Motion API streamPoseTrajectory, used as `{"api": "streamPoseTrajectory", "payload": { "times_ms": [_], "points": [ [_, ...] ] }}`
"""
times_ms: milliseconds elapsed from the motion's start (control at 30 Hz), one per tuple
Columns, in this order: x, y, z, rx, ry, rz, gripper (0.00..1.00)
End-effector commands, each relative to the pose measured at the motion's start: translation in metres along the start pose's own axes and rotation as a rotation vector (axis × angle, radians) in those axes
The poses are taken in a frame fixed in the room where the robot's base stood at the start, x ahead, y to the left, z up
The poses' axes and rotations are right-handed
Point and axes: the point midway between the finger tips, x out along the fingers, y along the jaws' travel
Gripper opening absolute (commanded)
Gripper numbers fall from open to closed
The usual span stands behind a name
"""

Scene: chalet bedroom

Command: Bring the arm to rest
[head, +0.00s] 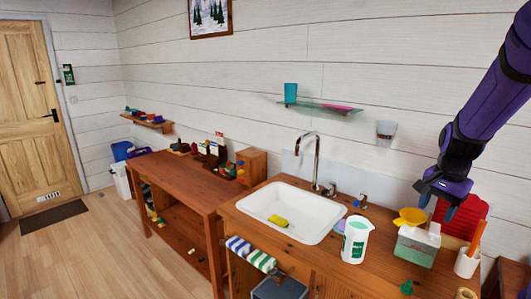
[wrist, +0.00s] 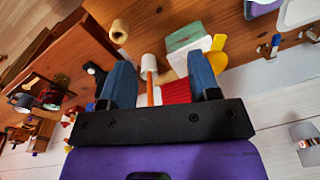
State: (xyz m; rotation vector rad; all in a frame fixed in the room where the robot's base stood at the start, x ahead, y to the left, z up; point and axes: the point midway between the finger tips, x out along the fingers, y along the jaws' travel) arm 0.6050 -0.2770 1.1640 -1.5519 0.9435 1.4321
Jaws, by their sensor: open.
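My purple arm comes in from the upper right of the head view. Its dark gripper (head: 437,204) hangs above the right end of the wooden sink counter (head: 385,255). In the wrist view my gripper (wrist: 160,62) has its two blue fingers wide apart, with nothing held between them. Below it in the head view are a green and white box (head: 417,246), a yellow funnel (head: 410,216) and a red board (head: 462,217). The gripper overlaps the red board in the picture; I see no clear contact.
Open floor (head: 95,250) lies at left.

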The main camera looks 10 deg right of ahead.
Motion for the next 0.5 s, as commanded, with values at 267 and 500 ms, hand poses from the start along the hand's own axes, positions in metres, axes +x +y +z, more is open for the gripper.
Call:
{"api": "streamPoseTrajectory", "payload": {
  "times_ms": [267, 500],
  "points": [
    [-0.056, -0.011, 0.057, -0.241, 0.050, -0.071, 0.56],
    [-0.104, -0.005, 0.122, -0.510, 0.114, -0.133, 0.56]
  ]
}}
